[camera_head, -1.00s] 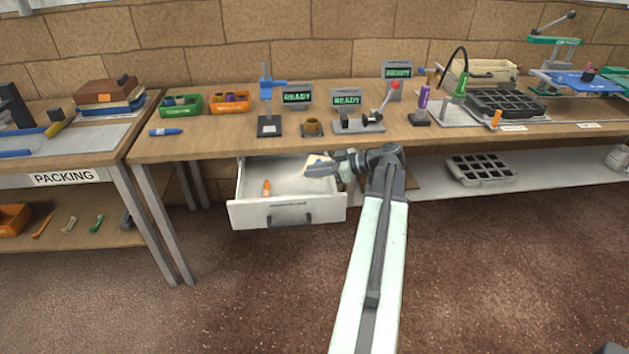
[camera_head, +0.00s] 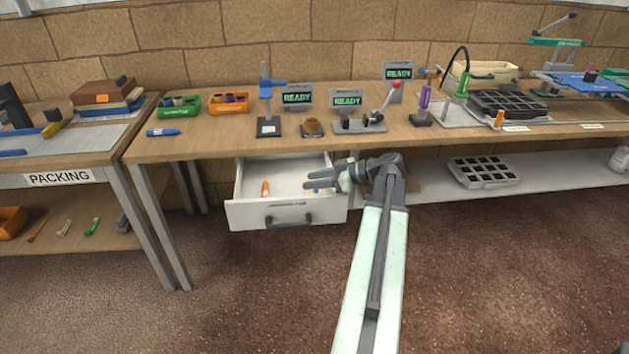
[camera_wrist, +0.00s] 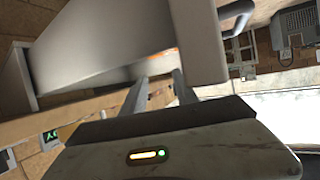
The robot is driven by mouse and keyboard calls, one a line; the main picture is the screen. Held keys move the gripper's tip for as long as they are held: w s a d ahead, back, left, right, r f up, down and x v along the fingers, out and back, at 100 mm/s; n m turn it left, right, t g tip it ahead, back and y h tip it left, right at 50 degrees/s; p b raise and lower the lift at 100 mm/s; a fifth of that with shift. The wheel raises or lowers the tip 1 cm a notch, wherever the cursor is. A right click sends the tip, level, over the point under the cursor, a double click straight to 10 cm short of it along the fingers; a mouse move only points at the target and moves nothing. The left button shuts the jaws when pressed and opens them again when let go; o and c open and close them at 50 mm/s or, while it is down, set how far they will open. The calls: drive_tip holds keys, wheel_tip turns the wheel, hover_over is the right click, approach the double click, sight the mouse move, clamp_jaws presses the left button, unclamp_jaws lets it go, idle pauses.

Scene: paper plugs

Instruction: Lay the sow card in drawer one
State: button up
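The drawer (camera_head: 242,213) under the bench is pulled open. An orange marker-like object (camera_head: 265,188) lies inside it at the left. My gripper (camera_head: 322,176) is over the right part of the drawer, with its fingers apart and nothing visible between them. In the wrist view my two fingers (camera_wrist: 158,88) are spread beside the drawer's grey walls (camera_wrist: 120,40), and no card can be made out there.
The bench top (camera_head: 215,145) stands above and behind the drawer, carrying green and orange bins, a press and several small displays. A lower shelf (camera_head: 430,190) with a black tray is to the right. The packing table (camera_head: 100,160) is at the left.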

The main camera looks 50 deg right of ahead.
drive_tip(key=shift+r, duration=0.25)
drive_tip(key=p+v, duration=0.5)
drive_tip(key=v, duration=0.7)
drive_tip(key=shift+d+f, duration=0.1)
idle(0.4)
